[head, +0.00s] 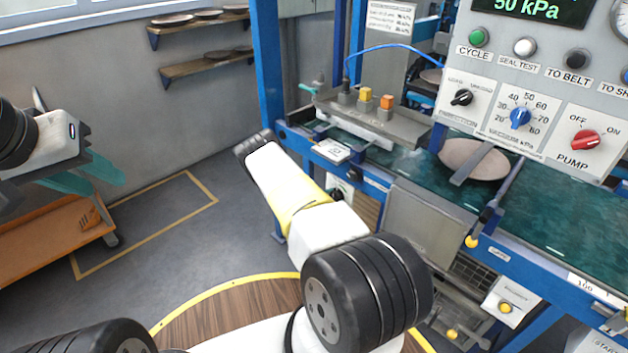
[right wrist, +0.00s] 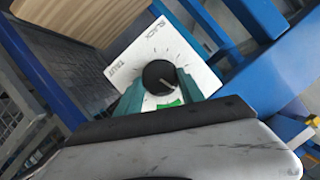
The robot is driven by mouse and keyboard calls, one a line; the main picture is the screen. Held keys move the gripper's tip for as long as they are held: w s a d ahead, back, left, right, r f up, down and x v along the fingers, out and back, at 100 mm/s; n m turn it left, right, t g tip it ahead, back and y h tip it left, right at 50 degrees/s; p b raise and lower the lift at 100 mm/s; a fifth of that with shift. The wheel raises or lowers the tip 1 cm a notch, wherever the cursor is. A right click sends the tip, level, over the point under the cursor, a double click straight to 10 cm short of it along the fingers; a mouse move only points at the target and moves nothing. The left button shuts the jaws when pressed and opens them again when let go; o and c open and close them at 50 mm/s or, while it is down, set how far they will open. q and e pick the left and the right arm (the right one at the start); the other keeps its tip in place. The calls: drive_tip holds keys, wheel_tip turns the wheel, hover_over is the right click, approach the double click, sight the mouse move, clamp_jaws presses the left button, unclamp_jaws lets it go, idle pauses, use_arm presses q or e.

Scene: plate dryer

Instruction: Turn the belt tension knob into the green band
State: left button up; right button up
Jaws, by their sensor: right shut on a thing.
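The belt tension knob (right wrist: 160,77) is black and round, on a white plate (right wrist: 150,42) lettered SLACK and TAUT, in the right wrist view. A pale mark on the knob points to the lower right. A green band (right wrist: 168,104) shows partly below the knob; the mark seems to point to the right of its visible part. My right gripper (right wrist: 158,86) has its teal fingers on either side of the knob, shut on it. In the head view my right arm covers that area and the fingers are hidden. My left gripper (head: 97,183) is at the far left, its teal fingers apart and empty.
A blue-framed machine with a green belt (head: 400,164) stands at the right, with a control panel (head: 525,90) above. Blue beams (right wrist: 205,22) lie close to the knob plate. An orange cart (head: 50,240) is below my left gripper. Grey floor between is clear.

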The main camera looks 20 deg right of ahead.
drive_tip(key=shift+s+d+f+m+t, duration=0.1)
drive_tip(key=shift+s+f+m+t, duration=0.1)
drive_tip(key=shift+m+t, duration=0.9)
drive_tip(key=shift+s+f+m+t, duration=0.15)
drive_tip(key=shift+m+t, duration=0.35)
drive_tip(key=shift+m, duration=1.2)
drive_tip(key=shift+w, duration=0.1)
drive_tip(key=o, duration=1.3)
drive_tip(key=v, duration=0.7)
drive_tip(key=shift+s+a, duration=0.3)
